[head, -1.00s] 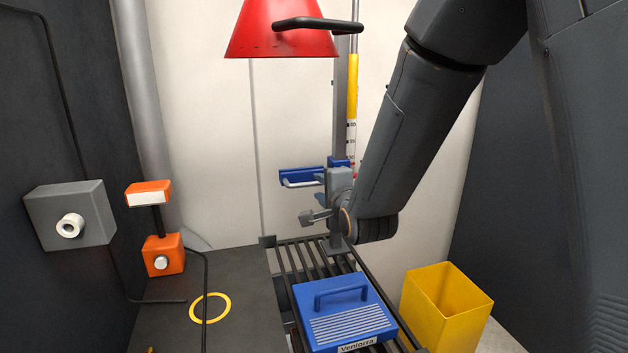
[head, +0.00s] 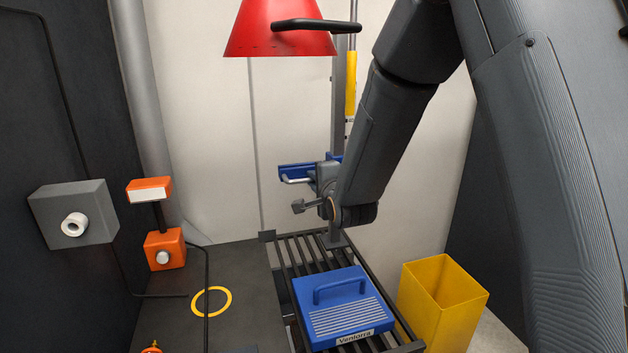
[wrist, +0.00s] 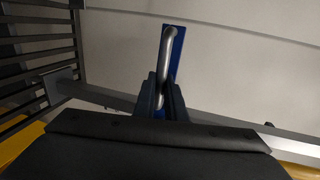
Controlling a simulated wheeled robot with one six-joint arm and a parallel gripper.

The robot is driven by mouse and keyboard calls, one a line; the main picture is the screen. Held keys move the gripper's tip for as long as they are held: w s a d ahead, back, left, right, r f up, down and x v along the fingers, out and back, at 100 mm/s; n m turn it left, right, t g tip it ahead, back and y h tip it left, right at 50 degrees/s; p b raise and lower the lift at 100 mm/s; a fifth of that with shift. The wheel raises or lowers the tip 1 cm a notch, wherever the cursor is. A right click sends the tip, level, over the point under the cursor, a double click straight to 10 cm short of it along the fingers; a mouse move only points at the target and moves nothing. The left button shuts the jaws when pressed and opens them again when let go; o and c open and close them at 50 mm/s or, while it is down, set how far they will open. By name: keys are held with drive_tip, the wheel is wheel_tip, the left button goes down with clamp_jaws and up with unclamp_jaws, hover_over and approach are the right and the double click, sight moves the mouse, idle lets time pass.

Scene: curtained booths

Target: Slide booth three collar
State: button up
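The blue collar (head: 291,170) sits on the upright grey post (head: 338,120) at the back, with a silver bar handle (head: 297,180) on its front. My gripper (head: 325,178) is right at the collar, just right of the handle's visible part, and hides part of the collar and post. In the wrist view the silver handle (wrist: 166,50) stands in front of the blue collar plate (wrist: 178,52). Its near end runs down between the two dark fingers of my gripper (wrist: 162,92). The gap is narrow, and I cannot tell whether both fingers press on the bar.
A red lamp shade (head: 285,30) hangs above. A yellow-topped tube (head: 351,85) runs beside the post, its lower part hidden by my arm. Below are a slatted rack (head: 290,262), a blue case (head: 345,308) and a yellow bin (head: 440,325). An orange device (head: 164,250) stands left.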

clamp_jaws()
wheel_tip(320, 180, down, 14)
drive_tip(key=b, duration=1)
drive_tip(key=shift+s, duration=0.1)
drive_tip(key=o, duration=0.7)
unclamp_jaws()
drive_tip(key=shift+r, duration=0.1)
drive_tip(key=b+v, duration=0.1)
drive_tip(key=v, duration=0.6)
drive_tip(key=shift+s+d, duration=0.15)
drive_tip(key=shift+s, duration=0.15)
